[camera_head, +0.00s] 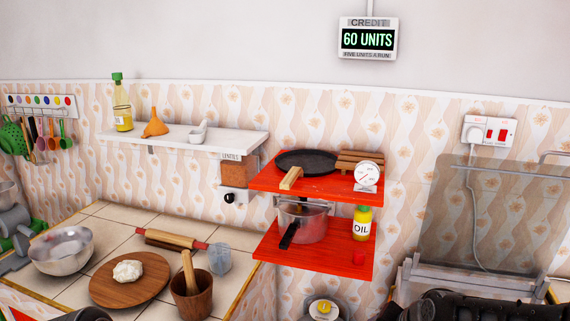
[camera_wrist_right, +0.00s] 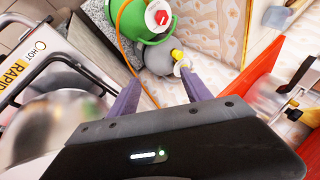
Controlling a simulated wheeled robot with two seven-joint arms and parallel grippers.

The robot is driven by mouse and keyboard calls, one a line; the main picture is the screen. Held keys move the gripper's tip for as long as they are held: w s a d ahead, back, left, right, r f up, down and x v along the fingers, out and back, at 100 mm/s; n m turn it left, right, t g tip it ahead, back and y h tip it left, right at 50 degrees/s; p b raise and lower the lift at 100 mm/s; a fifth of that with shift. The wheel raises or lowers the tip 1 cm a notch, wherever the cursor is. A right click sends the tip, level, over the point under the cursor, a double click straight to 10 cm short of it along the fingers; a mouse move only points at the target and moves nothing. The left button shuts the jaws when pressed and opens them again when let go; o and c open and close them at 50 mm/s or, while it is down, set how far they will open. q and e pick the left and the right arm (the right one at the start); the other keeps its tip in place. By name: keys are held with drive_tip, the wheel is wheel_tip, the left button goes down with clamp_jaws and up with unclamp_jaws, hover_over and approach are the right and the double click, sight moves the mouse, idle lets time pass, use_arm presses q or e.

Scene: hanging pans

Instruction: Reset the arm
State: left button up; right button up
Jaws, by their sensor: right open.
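My right gripper (camera_wrist_right: 158,77) shows in the right wrist view with its two fingers apart and nothing between them. In the head view, only dark parts of my right arm show at the bottom right edge, and its fingers are out of sight. A small dark part of my left arm shows at the bottom left edge; my left gripper cannot be seen. A black frying pan (camera_head: 306,160) lies on the upper red shelf (camera_head: 340,190). A metal pot (camera_head: 303,224) with a dark handle stands on the lower red shelf (camera_head: 330,262).
The tiled counter holds a metal bowl (camera_head: 62,250), a round board (camera_head: 125,289) and a wooden mortar (camera_head: 192,303). A clear panel (camera_head: 480,215) stands at right. A green object (camera_wrist_right: 138,22) is beyond my right fingers.

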drive_tip(key=s+a+f+n, duration=0.2)
drive_tip(key=a+f, duration=0.1)
drive_tip(key=f, duration=0.4)
drive_tip(key=s+a+f+n, duration=0.1)
drive_tip(key=a+f, duration=0.2)
drive_tip(key=f, duration=0.4)
drive_tip(key=s+a+f+n+g, duration=0.1)
drive_tip(key=s+a+f, duration=0.3)
drive_tip(key=s+f, duration=0.4)
drive_tip(key=s+a+f+n+g+y+b, duration=0.1)
drive_tip(key=s+a+f+g, duration=0.3)
drive_tip(key=s+f, duration=0.5)
drive_tip(key=s, duration=0.6)
drive_tip(key=shift+s+f+n, duration=0.15)
drive_tip(key=shift+f+n, duration=0.1)
drive_tip(key=shift+n, duration=0.05)
drive_tip(key=shift+c, duration=0.3)
